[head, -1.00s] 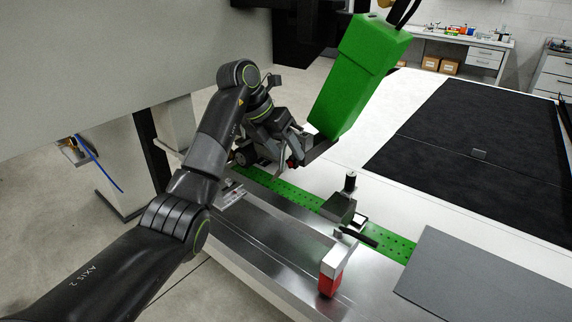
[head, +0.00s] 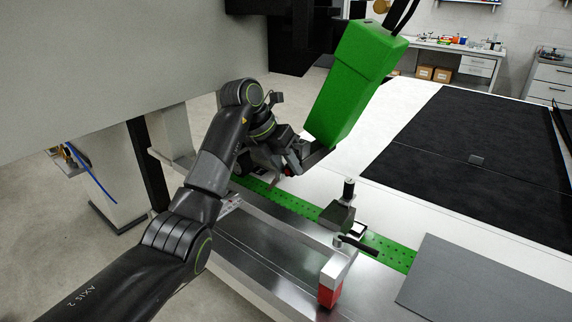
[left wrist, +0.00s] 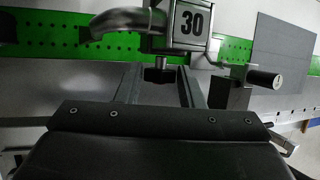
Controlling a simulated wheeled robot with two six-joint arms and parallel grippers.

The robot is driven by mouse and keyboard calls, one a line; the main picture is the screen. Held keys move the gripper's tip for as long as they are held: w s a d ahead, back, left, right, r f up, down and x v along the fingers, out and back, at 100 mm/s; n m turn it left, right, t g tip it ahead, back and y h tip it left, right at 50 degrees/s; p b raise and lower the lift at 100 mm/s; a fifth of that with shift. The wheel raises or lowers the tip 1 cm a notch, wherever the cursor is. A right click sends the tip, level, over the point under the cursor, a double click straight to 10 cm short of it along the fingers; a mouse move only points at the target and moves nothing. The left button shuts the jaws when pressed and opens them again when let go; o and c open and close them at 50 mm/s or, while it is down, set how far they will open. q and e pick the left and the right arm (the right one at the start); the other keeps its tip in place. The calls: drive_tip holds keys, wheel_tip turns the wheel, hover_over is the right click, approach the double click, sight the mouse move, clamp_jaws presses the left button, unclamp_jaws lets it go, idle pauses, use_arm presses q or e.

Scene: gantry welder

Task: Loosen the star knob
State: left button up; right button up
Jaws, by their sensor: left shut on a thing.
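My left gripper (head: 292,165) is at the far end of the green perforated rail, low beside the tilted green block. In the left wrist view its two fingers (left wrist: 160,82) reach up the picture, one on each side of a small dark knob-like part (left wrist: 160,74). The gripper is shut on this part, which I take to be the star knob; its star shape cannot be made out. It sits just below a metal block marked 30 (left wrist: 190,22). In the head view the knob is hidden behind my wrist. My right gripper is not in view.
The green perforated rail (head: 393,252) runs along the machine bed. A dark clamp with an upright post (head: 343,210) stands on it, near a red block (head: 329,295). The large green block (head: 352,85) hangs close to my wrist. A grey plate (head: 470,280) lies at right.

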use_arm(q)
drive_tip(key=shift+a+h, duration=0.1)
drive_tip(key=shift+h, duration=0.2)
drive_tip(key=shift+w+a+g+h+p, duration=0.15)
drive_tip(key=shift+g+h+p, duration=0.2)
drive_tip(key=shift+g+h, duration=0.3)
drive_tip(key=shift+a+f+n+g+h, duration=0.2)
drive_tip(key=shift+n+g+h, duration=0.35)
drive_tip(key=shift+h, duration=0.5)
drive_tip(key=shift+w+f+n+g+h+b, duration=0.1)
drive_tip(key=shift+f+n+g+h+b, duration=0.15)
drive_tip(key=shift+h, duration=0.3)
drive_tip(key=shift+g+h+b, duration=0.15)
drive_tip(key=shift+h+b, duration=0.2)
drive_tip(key=shift+h, duration=0.2)
drive_tip(key=shift+a+f+n+g+h+b, duration=0.1)
drive_tip(key=shift+n+g+h+b, duration=0.25)
drive_tip(key=shift+h+b, duration=0.55)
drive_tip(key=o, duration=1)
